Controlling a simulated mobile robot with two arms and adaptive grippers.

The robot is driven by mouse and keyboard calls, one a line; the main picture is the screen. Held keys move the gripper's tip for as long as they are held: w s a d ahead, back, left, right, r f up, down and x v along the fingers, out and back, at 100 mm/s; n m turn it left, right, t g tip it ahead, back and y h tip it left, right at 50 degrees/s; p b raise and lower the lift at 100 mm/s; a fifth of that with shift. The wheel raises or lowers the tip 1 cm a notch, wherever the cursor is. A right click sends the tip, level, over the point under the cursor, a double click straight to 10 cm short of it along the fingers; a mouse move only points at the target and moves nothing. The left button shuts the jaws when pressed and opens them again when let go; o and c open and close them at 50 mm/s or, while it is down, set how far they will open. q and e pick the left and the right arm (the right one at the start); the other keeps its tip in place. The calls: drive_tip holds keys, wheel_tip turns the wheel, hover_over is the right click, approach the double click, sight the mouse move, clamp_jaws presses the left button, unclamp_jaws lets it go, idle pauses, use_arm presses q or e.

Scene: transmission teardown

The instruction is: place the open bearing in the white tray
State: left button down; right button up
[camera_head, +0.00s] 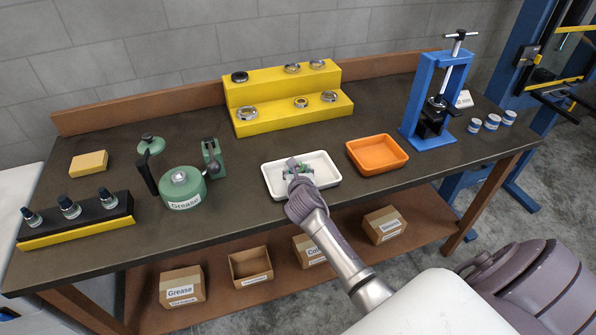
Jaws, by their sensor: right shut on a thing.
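The white tray (323,180) lies on the bench near its front edge, left of the orange tray. My right gripper (297,170) is over the inside of the white tray, pointing down, with its arm coming in from the lower right. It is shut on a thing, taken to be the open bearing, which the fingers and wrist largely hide. I cannot tell whether the held thing touches the tray floor. My left gripper is not in view.
An orange tray (377,151) stands close on the right. A yellow stepped stand (290,120) with several bearings is behind. A green grease pot (182,189) is on the left, a blue press (420,135) on the right. Bare bench lies between the pot and white tray.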

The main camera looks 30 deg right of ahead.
drive_tip(key=shift+f, duration=0.15)
drive_tip(key=o, duration=1.2)
drive_tip(key=shift+o, duration=0.2)
drive_tip(key=shift+r, duration=0.3)
drive_tip(key=v, duration=1.2)
drive_tip(key=shift+f, duration=0.1)
